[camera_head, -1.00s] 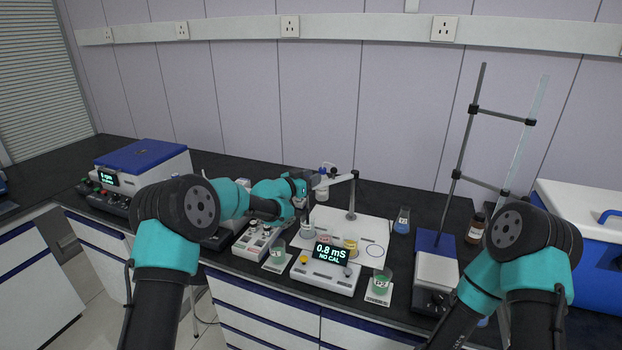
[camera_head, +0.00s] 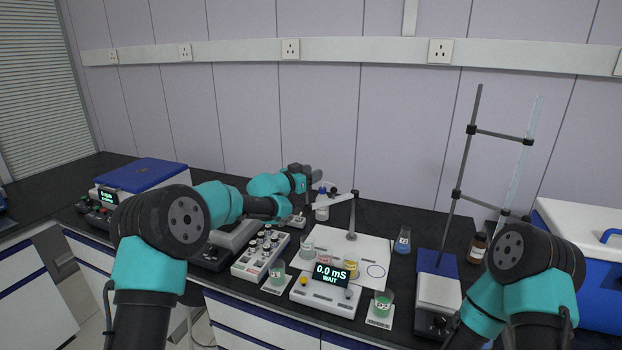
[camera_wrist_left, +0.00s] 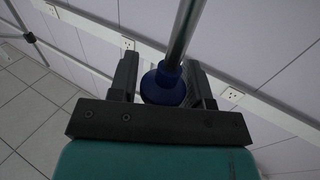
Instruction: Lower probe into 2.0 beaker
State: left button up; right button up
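My left gripper (camera_head: 311,178) is raised above the bench behind the meter. In the left wrist view its fingers (camera_wrist_left: 165,80) are closed around the blue cap (camera_wrist_left: 164,88) of the probe, with a grey shaft (camera_wrist_left: 187,28) running up the picture. The probe's tip is not clear in the head view. Small beakers stand on the white plate: a grey-blue one (camera_head: 307,249), a reddish one (camera_head: 325,258) and a yellow one (camera_head: 352,267). Their labels are too small to read. The meter (camera_head: 329,276) shows 0.0 mS and WAIT. My right gripper is out of view.
A thin holder arm on a post (camera_head: 352,215) stands on the white plate (camera_head: 372,250). A vial rack (camera_head: 260,254) is left; a flask (camera_head: 403,240) and clamp stand (camera_head: 461,170) are right.

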pick_arm(q)
jog(key=o, duration=0.3)
jog(key=shift+f, duration=0.25)
jog(key=shift+a, duration=0.1)
jog(key=v, duration=1.7)
jog(key=shift+s, duration=0.2)
jog(key=shift+r, duration=0.1)
